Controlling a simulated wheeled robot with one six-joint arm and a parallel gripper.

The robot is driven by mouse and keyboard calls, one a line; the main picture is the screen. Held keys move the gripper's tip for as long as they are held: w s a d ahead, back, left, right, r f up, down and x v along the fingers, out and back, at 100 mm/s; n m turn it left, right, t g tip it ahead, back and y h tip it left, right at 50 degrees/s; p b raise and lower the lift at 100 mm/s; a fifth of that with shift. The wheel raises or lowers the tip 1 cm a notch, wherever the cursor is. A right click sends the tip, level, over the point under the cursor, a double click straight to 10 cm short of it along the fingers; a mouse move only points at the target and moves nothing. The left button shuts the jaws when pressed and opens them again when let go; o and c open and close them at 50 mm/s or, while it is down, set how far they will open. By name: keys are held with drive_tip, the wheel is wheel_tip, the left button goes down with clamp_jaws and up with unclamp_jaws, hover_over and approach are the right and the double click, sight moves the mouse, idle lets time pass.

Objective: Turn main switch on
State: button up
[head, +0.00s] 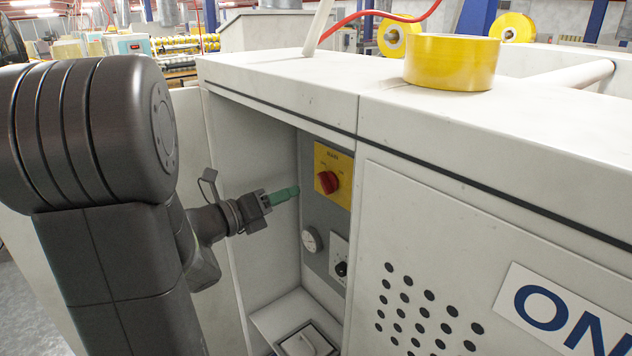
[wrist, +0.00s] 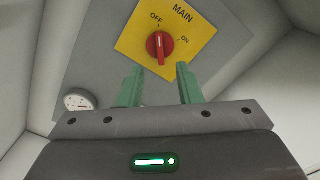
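The main switch is a red rotary knob (head: 328,182) on a yellow plate (head: 341,163), fixed to a grey panel inside an open recess of the white machine. In the wrist view the red knob (wrist: 160,47) has a pale line pointing toward OFF, and the plate (wrist: 190,22) reads MAIN, OFF and ON. My gripper (head: 297,190) reaches into the recess, just left of the knob. In the wrist view my gripper's green fingers (wrist: 158,72) are apart with nothing between them, and the knob is ahead of the gap, apart from the fingertips.
A round gauge (head: 311,240) and a black knob (head: 341,268) sit below the yellow plate. The recess walls stand close around my gripper. A yellow tape roll (head: 452,61) lies on the machine's top, with a red cable (head: 372,14) behind.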

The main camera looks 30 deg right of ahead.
sight(321, 182)
drive_tip(key=d, duration=0.3)
drive_tip(key=d+p, duration=0.1)
drive_tip(key=d, duration=0.5)
drive_tip(key=shift+w, duration=0.4)
clamp_jaws()
